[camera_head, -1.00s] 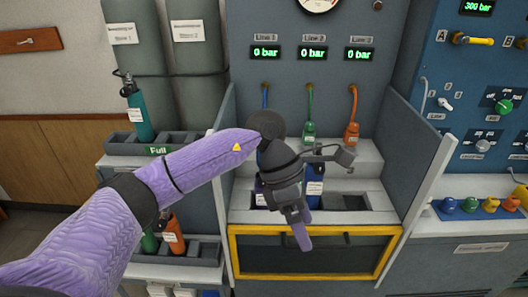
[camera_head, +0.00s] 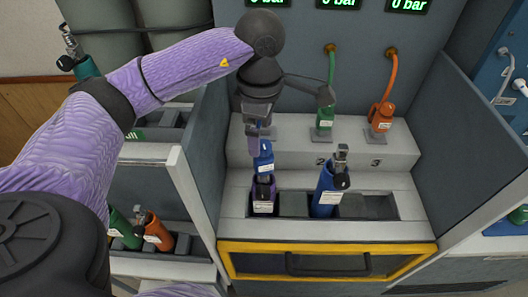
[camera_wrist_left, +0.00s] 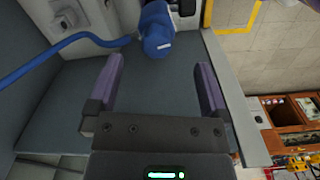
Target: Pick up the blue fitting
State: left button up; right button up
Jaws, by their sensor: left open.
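The blue fitting (camera_head: 264,158) hangs on a blue hose on the left of the bench, just above and behind a purple bottle (camera_head: 263,193). Its upper part and hose are partly hidden by my left gripper in the head view. My left gripper (camera_head: 257,140) points down, open, right by the fitting. In the left wrist view, the blue fitting (camera_wrist_left: 156,32) lies just beyond the two fingertips, between their lines, with its blue hose (camera_wrist_left: 60,50) running off left. The jaws (camera_wrist_left: 160,70) hold nothing. My right gripper is not in view.
A green fitting (camera_head: 324,118) and an orange fitting (camera_head: 380,117) hang on hoses to the right. A blue bottle (camera_head: 328,190) stands in the tray near the purple one. Side walls (camera_head: 470,130) flank the bench, and a yellow-framed drawer (camera_head: 330,263) is below.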

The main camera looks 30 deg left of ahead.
aim_at(263, 144)
pick_arm(q)
jog(key=f+b, duration=0.1)
jog(key=f, duration=0.5)
jog(key=shift+w+f, duration=0.1)
jog(key=shift+w, duration=0.1)
jog(key=shift+c, duration=0.3)
grip_shut()
notch_tip(263, 144, up, 10)
jog(key=shift+r+p, duration=0.15)
jog(key=shift+p, duration=0.85)
